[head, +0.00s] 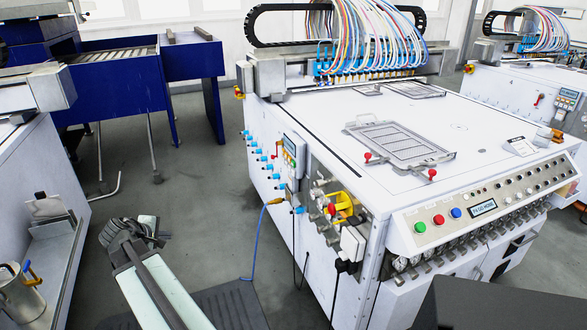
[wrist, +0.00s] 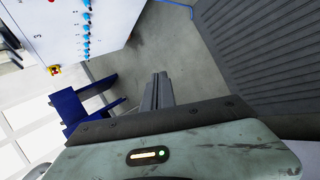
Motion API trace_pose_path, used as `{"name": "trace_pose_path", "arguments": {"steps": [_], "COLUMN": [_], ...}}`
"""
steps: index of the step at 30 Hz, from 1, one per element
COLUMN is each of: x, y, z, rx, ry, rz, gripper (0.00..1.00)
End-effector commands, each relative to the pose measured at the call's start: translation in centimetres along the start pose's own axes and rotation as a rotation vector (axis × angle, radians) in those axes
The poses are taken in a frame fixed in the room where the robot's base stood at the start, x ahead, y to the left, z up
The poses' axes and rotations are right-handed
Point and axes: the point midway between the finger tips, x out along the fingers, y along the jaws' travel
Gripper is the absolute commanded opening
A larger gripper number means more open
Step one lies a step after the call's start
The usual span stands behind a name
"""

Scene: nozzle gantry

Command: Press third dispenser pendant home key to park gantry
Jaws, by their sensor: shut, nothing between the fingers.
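A small pendant (head: 291,150) with a greenish screen and coloured keys hangs on the left side wall of the near white dispenser machine (head: 335,190). Its keys are too small to tell which is home. In the wrist view a "3" is marked on the side of a white machine (wrist: 62,25); the pendant is not seen there. Another pendant (head: 567,98) is on the white machine at the far right. My gripper (head: 160,236) is low over the floor, left of the near machine and well apart from the pendant. In the wrist view its fingers (wrist: 161,76) are together and empty.
A blue hose (head: 258,235) runs from the near machine to the floor. A blue conveyor frame (head: 130,80) stands behind, and a white cabinet (head: 40,190) is at left. Grey floor lies open between.

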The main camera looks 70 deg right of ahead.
Motion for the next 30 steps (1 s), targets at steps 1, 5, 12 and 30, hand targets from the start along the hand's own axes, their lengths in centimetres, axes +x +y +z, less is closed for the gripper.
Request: {"name": "trace_pose_path", "arguments": {"steps": [1,5,12,30], "x": [2.0,5.7,10.5,12.2], "y": [2.4,8.8,18.9,24.4], "z": [2.0,7.7,19.6,28.4], "rx": [-0.032,-0.159,-0.459,-0.724], "ry": [-0.029,-0.117,-0.335,-0.516], "rz": [0.053,0.194,0.386,0.456], "gripper": [0.0,0.0,0.0,0.0]}}
